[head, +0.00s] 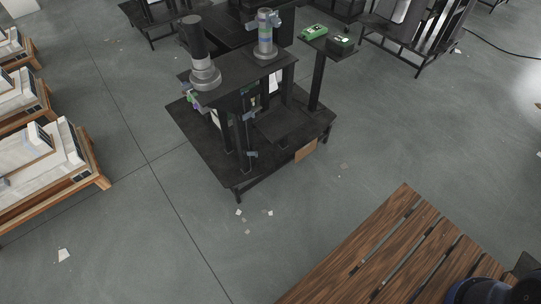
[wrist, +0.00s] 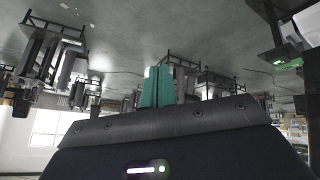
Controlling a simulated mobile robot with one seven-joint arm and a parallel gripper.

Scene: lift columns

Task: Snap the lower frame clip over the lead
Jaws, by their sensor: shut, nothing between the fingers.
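A black workstation frame (head: 238,135) stands on the floor in the middle of the head view. A small blue-grey piece (head: 252,155) sits low on one of its front uprights. It may be the lower frame clip, but it is too small to tell whether it is open or closed. I cannot make out the lead. My gripper (wrist: 157,88) shows in the wrist view as teal fingers, shut and empty, well away from any object. In the head view its fingers are out of sight; only a dark part of my arm shows at the lower right corner.
Two column units (head: 203,75) (head: 265,45) stand on the frame's top. A side shelf (head: 330,43) holds a green device (head: 313,32) and a dark box (head: 341,45). A slatted wooden surface (head: 385,262) fills the lower right. Loaded pallets (head: 90,170) line the left. Open floor lies between.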

